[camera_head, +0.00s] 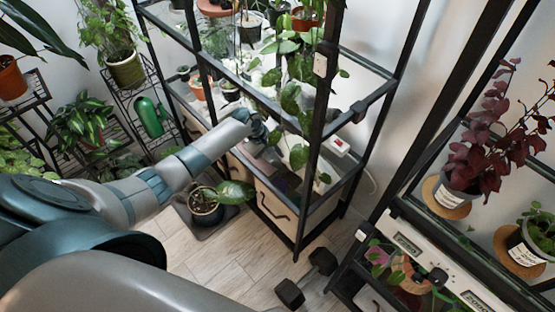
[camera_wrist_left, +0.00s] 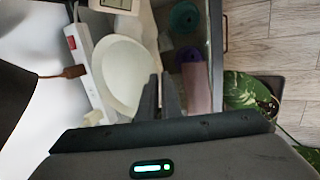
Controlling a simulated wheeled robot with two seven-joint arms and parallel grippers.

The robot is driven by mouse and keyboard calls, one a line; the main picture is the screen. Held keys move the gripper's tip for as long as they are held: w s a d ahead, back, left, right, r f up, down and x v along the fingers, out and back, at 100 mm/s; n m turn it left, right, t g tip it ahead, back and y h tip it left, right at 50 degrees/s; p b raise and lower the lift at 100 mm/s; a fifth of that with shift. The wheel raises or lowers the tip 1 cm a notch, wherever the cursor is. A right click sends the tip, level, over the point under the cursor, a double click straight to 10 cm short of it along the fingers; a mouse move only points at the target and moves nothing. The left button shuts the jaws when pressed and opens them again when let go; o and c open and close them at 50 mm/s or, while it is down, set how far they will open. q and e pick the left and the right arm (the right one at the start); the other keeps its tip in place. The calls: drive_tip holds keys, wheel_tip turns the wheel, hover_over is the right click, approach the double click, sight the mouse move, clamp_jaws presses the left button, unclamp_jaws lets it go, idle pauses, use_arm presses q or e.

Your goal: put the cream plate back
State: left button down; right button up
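The cream plate (camera_wrist_left: 125,75) shows in the left wrist view as a pale round dish with a raised rim, just left of my left gripper (camera_wrist_left: 161,82). Its right edge lies by the fingertips, and the left finger covers part of it. The two dark fingers stand close together with a narrow gap. I cannot tell whether the rim is between them. In the head view my left gripper (camera_head: 262,130) reaches into the black shelf rack (camera_head: 330,120), partly hidden by leaves. I cannot make out the plate there. My right gripper is not in view.
A white power strip (camera_wrist_left: 88,75) with a red switch lies left of the plate. Rack posts and trailing leaves crowd my arm. A dumbbell (camera_head: 290,292) lies on the floor.

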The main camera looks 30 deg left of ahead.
use_arm(q)
wheel_tip(320, 180, down, 3)
drive_tip(key=shift+w+f, duration=0.1)
drive_tip(key=shift+f, duration=0.2)
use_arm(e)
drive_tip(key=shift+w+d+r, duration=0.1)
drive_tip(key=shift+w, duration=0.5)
use_arm(q)
drive_tip(key=c, duration=2)
unclamp_jaws()
drive_tip(key=v, duration=0.6)
drive_tip(key=shift+p, duration=0.35)
drive_tip(key=v, duration=0.6)
drive_tip(key=shift+r, duration=0.1)
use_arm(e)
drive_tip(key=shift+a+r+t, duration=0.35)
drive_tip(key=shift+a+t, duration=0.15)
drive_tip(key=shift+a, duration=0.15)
use_arm(q)
drive_tip(key=shift+d, duration=0.1)
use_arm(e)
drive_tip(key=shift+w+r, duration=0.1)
